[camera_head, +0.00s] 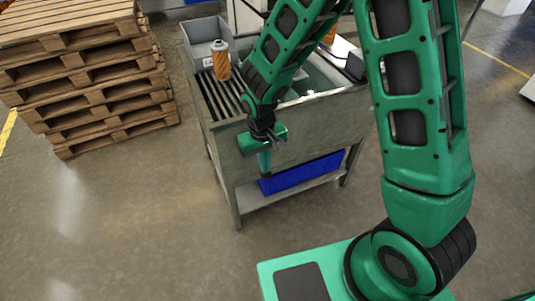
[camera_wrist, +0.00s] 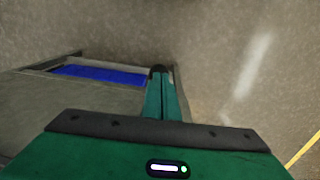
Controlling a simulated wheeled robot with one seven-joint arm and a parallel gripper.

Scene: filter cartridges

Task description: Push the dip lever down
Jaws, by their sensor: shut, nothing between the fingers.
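My gripper (camera_head: 265,163) points down in front of the near side of a grey metal wash bench, with its fingers together and nothing between them. The closed fingers also show in the wrist view (camera_wrist: 160,95), beside the bench's side panel. An orange filter cartridge (camera_head: 221,66) with a pale top stands upright on the slatted rack (camera_head: 222,100) at the bench's left. Part of another orange item (camera_head: 330,36) shows behind my arm. I cannot make out the dip lever; my arm hides much of the bench top. A dark piece (camera_head: 355,65) stands at the bench's right rim, too small to identify.
A grey bin (camera_head: 196,34) stands at the bench's back left. A blue tray (camera_head: 305,173) lies on the lower shelf and shows in the wrist view (camera_wrist: 100,74). Stacked wooden pallets (camera_head: 90,85) stand to the left. The floor before the bench is clear.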

